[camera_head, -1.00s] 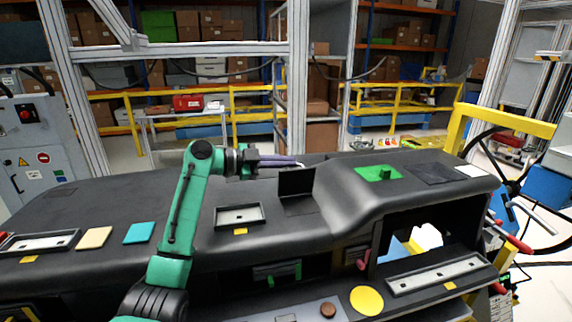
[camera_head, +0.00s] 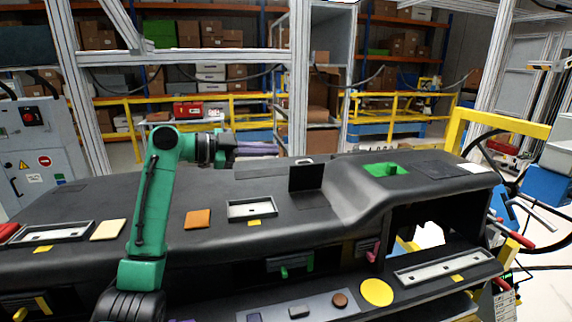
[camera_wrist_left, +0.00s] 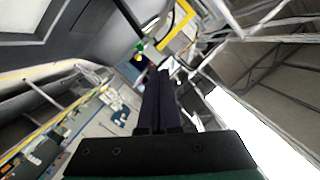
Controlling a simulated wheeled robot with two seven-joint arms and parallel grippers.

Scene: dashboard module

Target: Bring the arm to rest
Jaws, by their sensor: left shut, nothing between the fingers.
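My left arm is raised over the left part of the black dashboard (camera_head: 330,222) in the head view. Its left gripper (camera_head: 277,149) points right, above the dashboard's back edge. The dark fingers lie together with nothing between them. The left wrist view shows the same closed fingers (camera_wrist_left: 158,95) against the workshop, holding nothing and touching nothing visible. My right gripper is not in view.
On the dashboard are a shallow grey tray (camera_head: 250,209), an orange tile (camera_head: 198,219), an upright dark panel (camera_head: 306,177) and a green piece (camera_head: 386,169). A yellow disc (camera_head: 376,292) lies on the lower ledge. A grey control cabinet (camera_head: 40,140) stands left.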

